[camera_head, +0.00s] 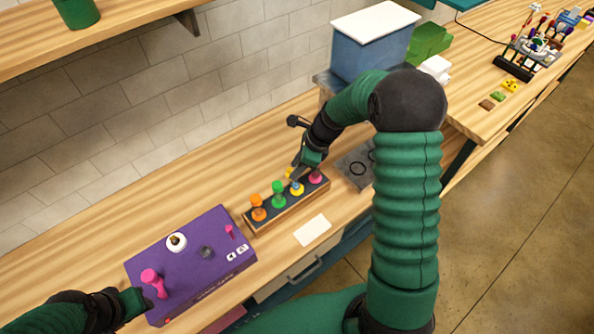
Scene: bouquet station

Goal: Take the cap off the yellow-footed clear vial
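A wooden rack (262,224) with a dark top holds a row of small vials with coloured feet. The yellow-footed vial (297,189) stands between the green-footed vial (279,200) and the pink-footed vial (316,178); the orange-footed vial (259,213) is at the left end. My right gripper (294,173) is right over the yellow-footed vial, and a bit of yellow shows at its fingers. It hides the vial's top, so I cannot tell whether it grips the cap. My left gripper (133,301) is at the lower left, beside the purple box; its fingers are unclear.
The purple box (205,275) carries a pink knob and a white round piece. A white card (312,230) lies in front of the rack. A grey plate (352,168) with rings is right of it, and a blue bin (368,52) stands behind.

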